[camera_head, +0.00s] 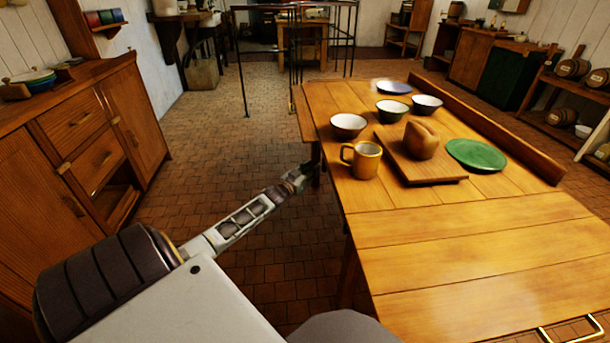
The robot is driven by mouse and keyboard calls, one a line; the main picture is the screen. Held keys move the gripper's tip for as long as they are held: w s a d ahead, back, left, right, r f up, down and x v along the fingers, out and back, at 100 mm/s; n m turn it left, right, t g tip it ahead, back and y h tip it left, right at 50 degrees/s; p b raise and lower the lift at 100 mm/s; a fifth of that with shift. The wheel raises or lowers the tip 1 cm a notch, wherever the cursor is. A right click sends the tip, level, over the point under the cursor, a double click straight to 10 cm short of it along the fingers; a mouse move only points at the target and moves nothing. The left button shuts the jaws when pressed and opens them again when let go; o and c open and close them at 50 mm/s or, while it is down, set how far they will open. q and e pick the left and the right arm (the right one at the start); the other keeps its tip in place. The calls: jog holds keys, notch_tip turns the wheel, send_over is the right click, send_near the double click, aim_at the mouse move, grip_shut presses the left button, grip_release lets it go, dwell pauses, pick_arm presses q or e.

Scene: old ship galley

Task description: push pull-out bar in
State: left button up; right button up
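The wooden table (470,209) fills the right half of the view. Its near section (480,255) has planks running crosswise, and a brass bar-shaped handle (572,328) shows at its near edge, cut off by the frame. I cannot tell for sure which part is the pull-out bar. My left arm reaches forward from the lower left. My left gripper (298,178) is left of the table, over the floor, apart from the handle. It is small and dark, so its fingers are unclear. My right gripper is out of view.
On the table's far part stand a mug (362,160), a board (408,167) with a loaf (421,140), a green plate (476,154) and several bowls. A raised wooden rail (490,128) runs along the right edge. A cabinet (85,150) stands left; brick floor (225,120) lies between.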

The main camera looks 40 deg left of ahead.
pick_arm(q)
jog(key=shift+s+d, duration=0.15)
jog(key=shift+s, duration=1.75)
